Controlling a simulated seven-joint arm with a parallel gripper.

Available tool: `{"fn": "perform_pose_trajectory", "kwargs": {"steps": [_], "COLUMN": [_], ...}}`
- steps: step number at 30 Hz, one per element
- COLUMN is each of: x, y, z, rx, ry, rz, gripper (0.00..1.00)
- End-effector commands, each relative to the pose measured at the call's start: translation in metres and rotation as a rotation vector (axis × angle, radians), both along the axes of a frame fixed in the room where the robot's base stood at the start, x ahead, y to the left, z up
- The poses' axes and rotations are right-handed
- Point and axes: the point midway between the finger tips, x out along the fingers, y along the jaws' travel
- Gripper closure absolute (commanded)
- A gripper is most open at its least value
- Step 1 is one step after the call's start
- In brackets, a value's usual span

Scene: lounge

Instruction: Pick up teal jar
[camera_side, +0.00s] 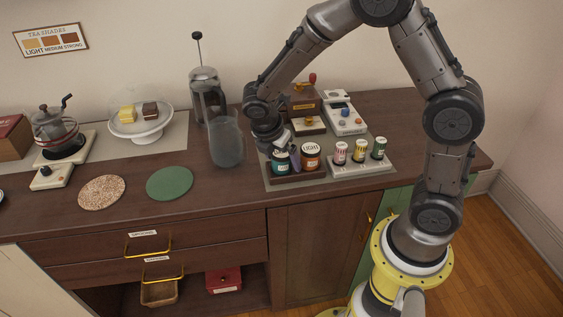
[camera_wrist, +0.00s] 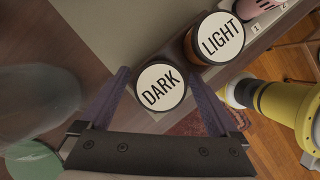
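The teal jar (camera_side: 280,168) stands in a dark tray (camera_side: 296,177) on the counter, partly hidden by my gripper (camera_side: 284,154) in the side view. In the wrist view its white lid reads DARK (camera_wrist: 160,87). My gripper (camera_wrist: 160,80) is open, with one finger on the left of this lid and one on the right. I cannot tell whether either finger touches the jar. The orange jar (camera_side: 311,157) with a lid reading LIGHT (camera_wrist: 220,38) stands close on the right.
A clear glass vessel (camera_side: 227,143) stands left of the tray, and a French press (camera_side: 205,95) behind it. Several small labelled jars stand on a white rack (camera_side: 360,167) to the right. A green round mat (camera_side: 170,183) lies farther left.

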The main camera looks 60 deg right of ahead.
Motion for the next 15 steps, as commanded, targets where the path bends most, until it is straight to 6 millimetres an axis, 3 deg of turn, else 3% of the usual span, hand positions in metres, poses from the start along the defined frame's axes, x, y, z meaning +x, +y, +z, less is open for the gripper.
{"fn": "perform_pose_trajectory", "kwargs": {"steps": [2, 15], "x": [0.0001, 0.0002], "y": [0.0001, 0.0001], "z": [0.0003, 0.0006], "rx": [0.000, 0.000], "ry": [0.000, 0.000], "rz": [0.000, 0.000], "gripper": [0.21, 1.00]}}
